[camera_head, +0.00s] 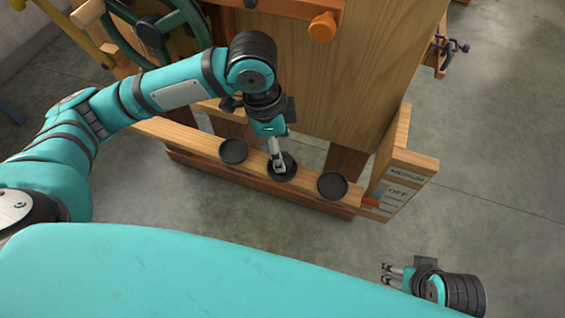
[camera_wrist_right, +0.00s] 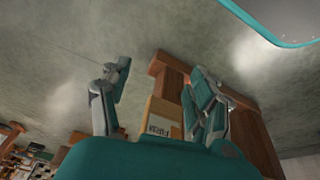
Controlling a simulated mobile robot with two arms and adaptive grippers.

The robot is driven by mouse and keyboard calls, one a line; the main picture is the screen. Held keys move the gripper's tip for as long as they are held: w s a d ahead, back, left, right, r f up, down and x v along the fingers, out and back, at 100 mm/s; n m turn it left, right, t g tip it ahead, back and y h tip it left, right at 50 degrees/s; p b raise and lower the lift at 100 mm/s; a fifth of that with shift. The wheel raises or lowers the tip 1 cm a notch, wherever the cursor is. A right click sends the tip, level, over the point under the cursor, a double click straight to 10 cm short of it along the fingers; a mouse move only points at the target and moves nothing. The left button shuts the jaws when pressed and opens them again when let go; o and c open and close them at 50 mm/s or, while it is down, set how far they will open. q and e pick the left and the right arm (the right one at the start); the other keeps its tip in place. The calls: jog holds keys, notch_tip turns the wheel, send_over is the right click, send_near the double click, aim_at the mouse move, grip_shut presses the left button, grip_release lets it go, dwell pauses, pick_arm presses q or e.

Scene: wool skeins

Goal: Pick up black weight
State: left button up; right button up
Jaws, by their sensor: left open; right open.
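Three black round weights lie in a row on a wooden ledge (camera_head: 200,147) in the head view: a left one (camera_head: 233,151), a middle one (camera_head: 285,172) and a right one (camera_head: 332,185). My left gripper (camera_head: 277,168) points down at the middle weight, its fingertips over or at it. The fingers hide part of that weight, and I cannot tell whether they touch it. My left gripper is open. My right gripper (camera_head: 385,273) is open and empty at the lower right, away from the ledge. Its fingers also show in the right wrist view (camera_wrist_right: 155,100).
A large wooden cabinet (camera_head: 345,70) stands behind the ledge, with a green wheel (camera_head: 185,30) and an orange knob (camera_head: 322,27). An upright board with a marked scale (camera_head: 397,190) and a red pointer (camera_head: 370,202) closes the ledge's right end. The floor on the right is clear.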

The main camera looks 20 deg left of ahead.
aim_at(287, 159)
pick_arm(q)
jog(key=f, duration=0.1)
jog(key=f+b, duration=0.1)
jog(key=f, duration=0.1)
jog(key=f+b, duration=0.1)
jog(key=f, duration=0.1)
jog(key=shift+w+d, duration=0.1)
jog(key=shift+d, duration=0.3)
jog(key=shift+r, duration=0.1)
grip_shut()
